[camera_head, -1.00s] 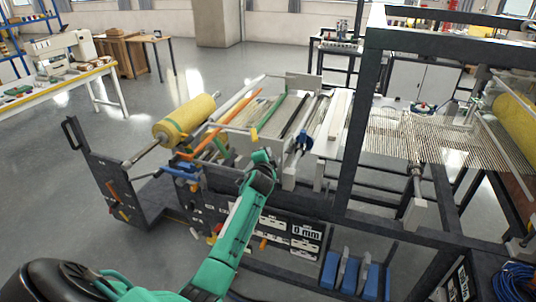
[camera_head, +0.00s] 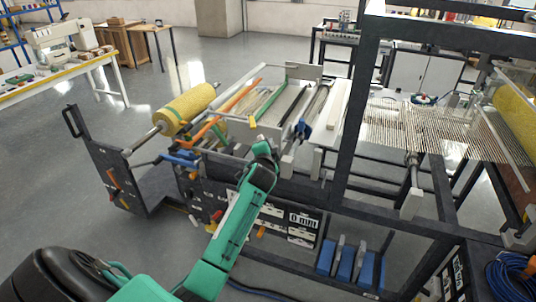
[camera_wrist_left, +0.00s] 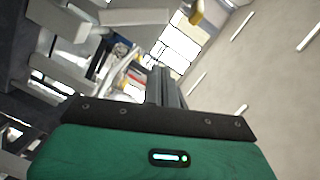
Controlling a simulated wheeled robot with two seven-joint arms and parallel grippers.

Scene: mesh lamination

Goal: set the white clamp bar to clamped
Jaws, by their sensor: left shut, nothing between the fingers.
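A long pale bar (camera_head: 240,82) lies slanted over the left part of the machine bed, beside an orange bar (camera_head: 236,97). A thicker white bar (camera_head: 336,108) lies along the right side of the bed, by the mesh. I cannot tell for sure which one is the clamp bar, or its setting. My left gripper (camera_head: 263,147) is at the near edge of the bed, between these bars, apart from both. In the left wrist view its narrow fingers (camera_wrist_left: 166,88) are shut and empty, with pale blocks (camera_wrist_left: 62,72) to their left. My right gripper is out of view.
A yellow roll (camera_head: 185,110) is at the bed's left end. A dark frame post (camera_head: 355,125) stands right of the bed, with the mesh (camera_head: 415,125) beyond. A "0 mm" panel (camera_head: 303,219) faces forward. Floor is clear at left.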

